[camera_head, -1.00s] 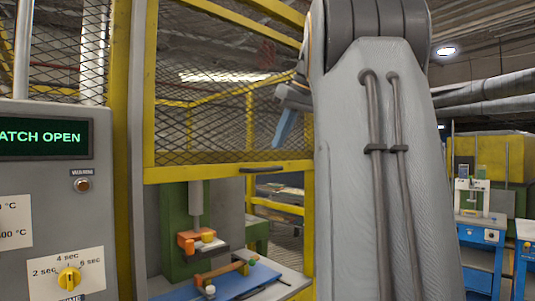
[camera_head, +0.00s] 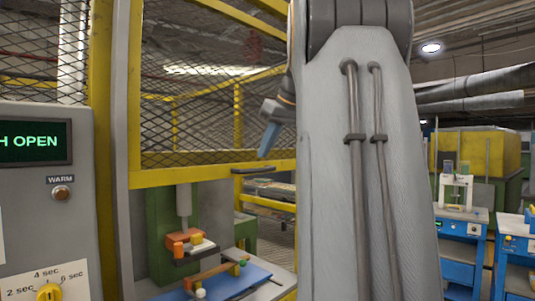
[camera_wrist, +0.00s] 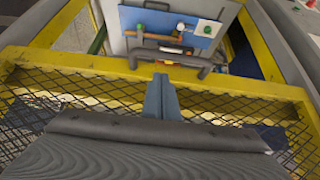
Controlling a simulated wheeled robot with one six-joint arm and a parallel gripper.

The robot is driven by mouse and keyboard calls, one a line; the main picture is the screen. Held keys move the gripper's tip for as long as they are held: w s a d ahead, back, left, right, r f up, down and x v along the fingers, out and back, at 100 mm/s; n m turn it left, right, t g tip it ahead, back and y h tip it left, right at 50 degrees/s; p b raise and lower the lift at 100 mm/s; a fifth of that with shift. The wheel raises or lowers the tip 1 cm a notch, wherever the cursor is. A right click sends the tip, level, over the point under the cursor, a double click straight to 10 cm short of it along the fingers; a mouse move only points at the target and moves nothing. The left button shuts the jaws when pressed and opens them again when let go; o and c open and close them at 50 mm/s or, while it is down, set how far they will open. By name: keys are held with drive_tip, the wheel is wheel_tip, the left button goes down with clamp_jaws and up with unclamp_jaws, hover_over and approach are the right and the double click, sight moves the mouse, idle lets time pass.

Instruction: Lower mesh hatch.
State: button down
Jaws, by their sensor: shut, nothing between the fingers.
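The mesh hatch (camera_head: 205,110) is raised, a yellow frame filled with dark diamond mesh. Its dark handle (camera_head: 264,169) is on the bottom rail. The opening below the rail is clear to see. My gripper (camera_head: 267,150) is shut and empty, its blue-grey fingers pointing down in front of the mesh, a little above the handle in the picture. In the wrist view, the shut fingers (camera_wrist: 160,85) end over the yellow rail, just short of the handle (camera_wrist: 190,61). I see no clear contact. My arm hides the right side of the hatch in the head view.
Inside the enclosure are a green press (camera_head: 160,230) and a blue plate (camera_head: 235,282) with turned wood parts. A grey control panel (camera_head: 75,185) at left reads "H OPEN". Blue workbenches (camera_head: 462,240) stand at the far right.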

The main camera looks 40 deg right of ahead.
drive_tip(key=shift+s+f, duration=0.2)
drive_tip(key=shift+f, duration=0.4)
drive_tip(key=shift+s+f, duration=0.15)
drive_tip(key=shift+f, duration=0.4)
drive_tip(key=shift+f, duration=0.15)
wheel_tip(320, 180, down, 49)
drive_tip(key=b, duration=2.9)
